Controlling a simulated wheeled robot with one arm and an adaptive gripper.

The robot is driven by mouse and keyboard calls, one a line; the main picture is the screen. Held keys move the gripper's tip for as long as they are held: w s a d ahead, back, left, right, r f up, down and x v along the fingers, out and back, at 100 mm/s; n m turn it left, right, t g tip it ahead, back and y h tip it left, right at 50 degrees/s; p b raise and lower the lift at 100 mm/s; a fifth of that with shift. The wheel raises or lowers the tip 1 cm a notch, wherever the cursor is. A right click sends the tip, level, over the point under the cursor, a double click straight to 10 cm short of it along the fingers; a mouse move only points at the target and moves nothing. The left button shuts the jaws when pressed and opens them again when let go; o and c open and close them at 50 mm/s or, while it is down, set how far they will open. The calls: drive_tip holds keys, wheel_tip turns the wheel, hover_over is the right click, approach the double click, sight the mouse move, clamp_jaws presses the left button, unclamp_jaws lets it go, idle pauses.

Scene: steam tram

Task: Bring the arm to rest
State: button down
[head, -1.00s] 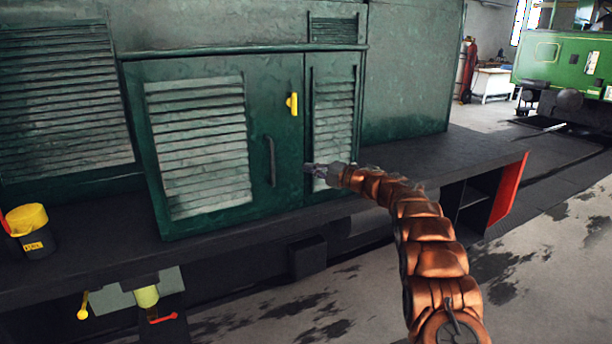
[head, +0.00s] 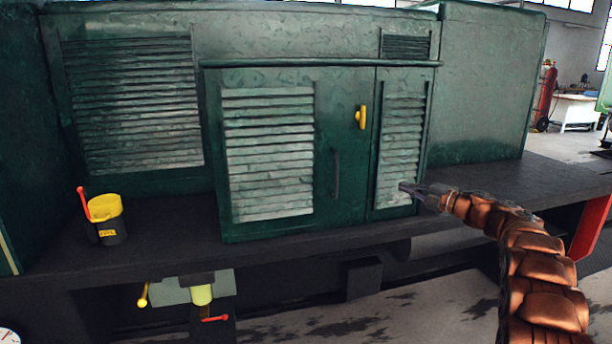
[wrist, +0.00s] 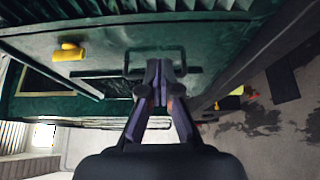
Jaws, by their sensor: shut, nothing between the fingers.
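My gripper (head: 408,188) is at the end of my copper-coloured arm, in front of the narrow louvred panel at the right of the green cabinet (head: 348,95). In the wrist view its fingers (wrist: 158,68) are together and hold nothing. The cabinet door's dark handle (head: 336,173) is left of my gripper in the head view. A dark bar handle (wrist: 155,52) shows behind the fingertips in the wrist view; I cannot tell whether they touch it. The yellow latch (head: 361,117) is above and left of my gripper, and it also shows in the wrist view (wrist: 69,51).
A black and yellow bucket (head: 107,222) with a red handle stands on the dark running board (head: 170,238) at left. Yellow and red valve levers (head: 214,319) hang below it. A red end plate (head: 590,228) is at right. Open floor lies in front.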

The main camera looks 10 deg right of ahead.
wheel_tip(320, 180, up, 13)
drive_tip(key=d+m+t+h+p, duration=0.1)
drive_tip(key=d+m+t+h, duration=0.2)
drive_tip(key=m+h, duration=1.05)
drive_tip(key=s+a+f+m+g+p, duration=0.1)
drive_tip(key=s+a+f+m+g, duration=0.3)
drive_tip(key=s, duration=1.7)
drive_tip(key=s+a+f+m+g+y, duration=0.1)
drive_tip(key=s+a+f+m+g, duration=0.3)
drive_tip(key=s, duration=1.7)
drive_tip(key=s+a+f+m+g+y+p, duration=0.1)
drive_tip(key=s+a+f+m+g, duration=0.3)
drive_tip(key=s+a+f+g, duration=0.7)
drive_tip(key=s+a+f, duration=0.4)
drive_tip(key=s+a, duration=0.2)
drive_tip(key=s, duration=0.4)
drive_tip(key=shift+p, duration=0.3)
drive_tip(key=c, duration=1.8)
unclamp_jaws()
drive_tip(key=shift+c, duration=0.2)
